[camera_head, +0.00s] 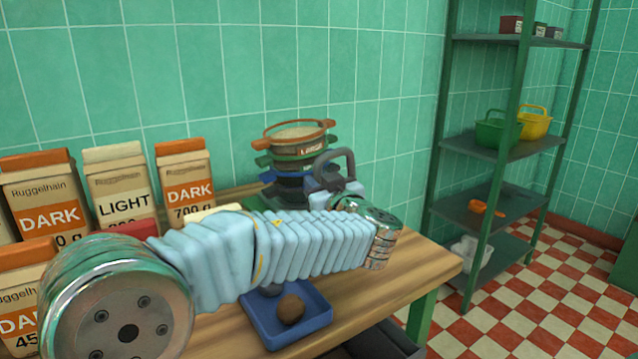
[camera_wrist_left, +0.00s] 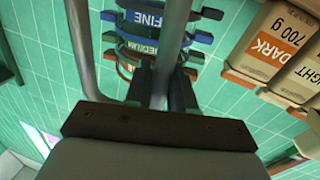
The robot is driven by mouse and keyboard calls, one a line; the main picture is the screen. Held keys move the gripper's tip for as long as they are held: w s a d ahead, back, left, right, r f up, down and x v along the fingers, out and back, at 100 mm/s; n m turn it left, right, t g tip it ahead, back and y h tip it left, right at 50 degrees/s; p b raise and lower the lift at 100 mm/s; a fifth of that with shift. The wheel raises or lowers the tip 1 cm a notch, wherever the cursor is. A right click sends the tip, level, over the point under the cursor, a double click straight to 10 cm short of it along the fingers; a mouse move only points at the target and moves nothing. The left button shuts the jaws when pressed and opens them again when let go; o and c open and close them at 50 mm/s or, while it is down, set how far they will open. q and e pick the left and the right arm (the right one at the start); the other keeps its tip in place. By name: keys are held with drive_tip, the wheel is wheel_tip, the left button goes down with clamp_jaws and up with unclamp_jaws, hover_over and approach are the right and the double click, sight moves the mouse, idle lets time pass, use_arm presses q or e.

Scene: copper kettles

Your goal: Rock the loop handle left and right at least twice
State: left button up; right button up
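The grey loop handle (camera_head: 336,160) stands up behind my left wrist in the head view, in front of a stack of sieves. In the left wrist view two grey bars of the loop rise side by side, and the right bar (camera_wrist_left: 174,45) passes between the dark fingers of my left gripper (camera_wrist_left: 161,88). The fingers lie close on both sides of that bar. In the head view the left gripper (camera_head: 330,188) is partly hidden by my blue-sleeved arm. What the loop handle is attached to is hidden. My right gripper is not in view.
The sieve stack (camera_head: 298,140) stands at the back of the wooden table (camera_head: 420,262). Paper bags (camera_head: 122,190) crowd the left. A blue tray (camera_head: 310,325) with round brown lumps lies below my arm. A green shelf (camera_head: 490,147) stands at right.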

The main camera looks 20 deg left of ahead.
use_arm(q)
clamp_jaws()
